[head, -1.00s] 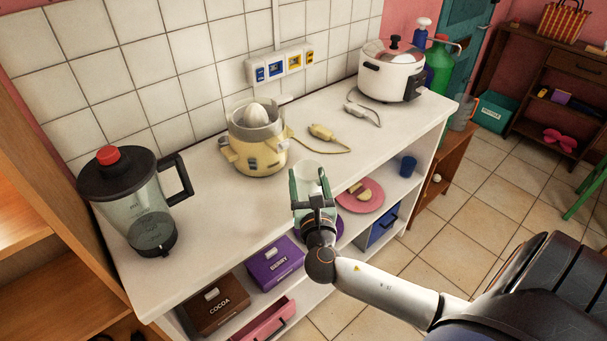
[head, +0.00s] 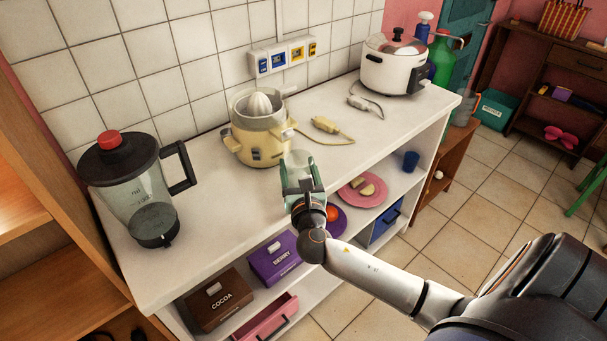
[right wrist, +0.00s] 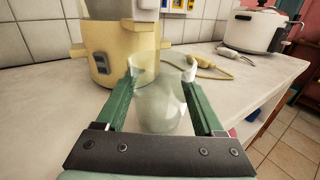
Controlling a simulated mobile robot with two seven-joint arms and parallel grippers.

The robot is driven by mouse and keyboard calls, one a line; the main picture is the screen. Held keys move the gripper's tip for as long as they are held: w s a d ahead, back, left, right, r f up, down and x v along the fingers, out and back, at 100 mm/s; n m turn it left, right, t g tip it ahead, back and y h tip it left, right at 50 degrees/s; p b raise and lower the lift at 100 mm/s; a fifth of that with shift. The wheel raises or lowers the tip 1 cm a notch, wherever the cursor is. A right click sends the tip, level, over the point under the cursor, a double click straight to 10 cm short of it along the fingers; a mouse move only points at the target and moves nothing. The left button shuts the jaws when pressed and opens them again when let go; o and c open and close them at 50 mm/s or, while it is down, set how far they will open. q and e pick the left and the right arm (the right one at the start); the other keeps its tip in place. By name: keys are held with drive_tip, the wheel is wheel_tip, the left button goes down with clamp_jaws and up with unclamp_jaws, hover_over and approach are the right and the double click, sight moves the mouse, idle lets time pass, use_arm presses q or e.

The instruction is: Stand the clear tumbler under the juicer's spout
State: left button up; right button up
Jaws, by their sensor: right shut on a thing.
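The clear tumbler (head: 298,164) is held upright between the green fingers of my right gripper (head: 302,186), near the counter's front edge. The right wrist view shows the tumbler (right wrist: 158,108) between both fingers (right wrist: 165,98). The gripper is shut on it. I cannot tell whether the tumbler touches the counter. My left gripper is out of view.
A blender jug (head: 150,205) stands at the counter's left. A corded cream plug (head: 326,125) lies right of the juicer, and a white cooker (head: 392,70) stands at the far right. The counter (head: 215,220) is bare between jug and gripper. Boxes and plates sit on the shelf below.

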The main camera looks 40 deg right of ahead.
sight(290, 161)
drive_tip(key=shift+w+f+b, duration=0.15)
drive_tip(key=shift+w+b, duration=0.7)
drive_tip(key=shift+w, duration=0.9)
drive_tip(key=shift+w+f, duration=0.1)
drive_tip(key=shift+w, duration=0.35)
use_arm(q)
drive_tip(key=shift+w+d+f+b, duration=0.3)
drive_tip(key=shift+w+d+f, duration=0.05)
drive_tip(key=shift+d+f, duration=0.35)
use_arm(e)
drive_tip(key=shift+f, duration=0.35)
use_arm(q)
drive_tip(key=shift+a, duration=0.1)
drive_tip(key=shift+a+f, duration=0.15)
use_arm(e)
drive_tip(key=o, duration=1.5)
drive_tip(key=shift+s, duration=0.15)
